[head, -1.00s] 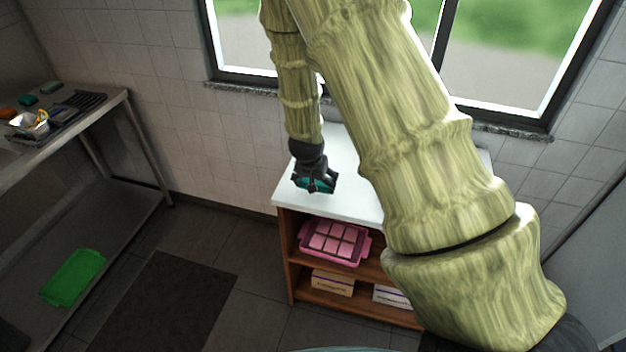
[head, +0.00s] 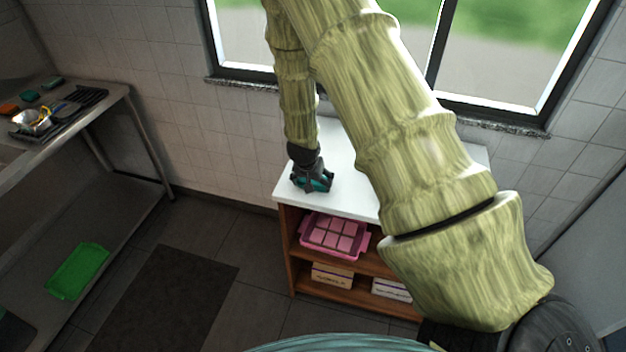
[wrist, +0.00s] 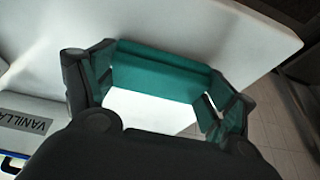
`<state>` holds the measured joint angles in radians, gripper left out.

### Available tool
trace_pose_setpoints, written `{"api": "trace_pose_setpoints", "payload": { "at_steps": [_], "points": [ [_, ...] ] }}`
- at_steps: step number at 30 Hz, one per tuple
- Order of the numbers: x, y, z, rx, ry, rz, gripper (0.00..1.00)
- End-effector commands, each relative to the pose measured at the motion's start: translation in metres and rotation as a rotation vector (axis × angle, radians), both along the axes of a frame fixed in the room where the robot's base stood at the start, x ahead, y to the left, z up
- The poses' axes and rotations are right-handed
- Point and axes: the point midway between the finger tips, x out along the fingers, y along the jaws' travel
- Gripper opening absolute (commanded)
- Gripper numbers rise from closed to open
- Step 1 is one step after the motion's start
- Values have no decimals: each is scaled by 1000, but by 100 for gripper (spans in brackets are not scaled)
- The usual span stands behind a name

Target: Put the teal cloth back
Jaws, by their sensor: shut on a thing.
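My gripper (head: 313,186) is at the front left part of the white counter top (head: 347,190), low over it or at it. It is shut on the teal cloth (wrist: 160,74). In the wrist view the cloth spans between the two fingers as a folded teal band, with the white top showing below and beyond it. In the head view only a small teal patch of the cloth (head: 324,183) shows between the dark fingers. I cannot tell whether the cloth touches the top.
A vanilla-labelled box (wrist: 24,122) is at the left in the wrist view. Below the counter top, shelves hold a pink tray (head: 361,249) and boxes (head: 333,277). A metal table (head: 122,92) with a bowl and utensils stands left; a green tray (head: 77,271) lies below.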

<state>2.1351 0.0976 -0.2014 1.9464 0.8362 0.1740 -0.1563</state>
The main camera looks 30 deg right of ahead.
Motion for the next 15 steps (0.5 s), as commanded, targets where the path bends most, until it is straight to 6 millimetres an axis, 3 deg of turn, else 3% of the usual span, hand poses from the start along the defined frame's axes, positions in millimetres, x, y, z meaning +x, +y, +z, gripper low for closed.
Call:
{"api": "trace_pose_setpoints", "payload": {
  "at_steps": [5, 6, 8, 15],
  "points": [
    [0, 0, -4, 0, 0, 0, 54],
    [0, 0, -3, 0, 0, 0, 90],
    [0, 0, -3, 0, 0, 0, 100],
    [0, 0, -3, 0, 0, 0, 100]
  ]
}}
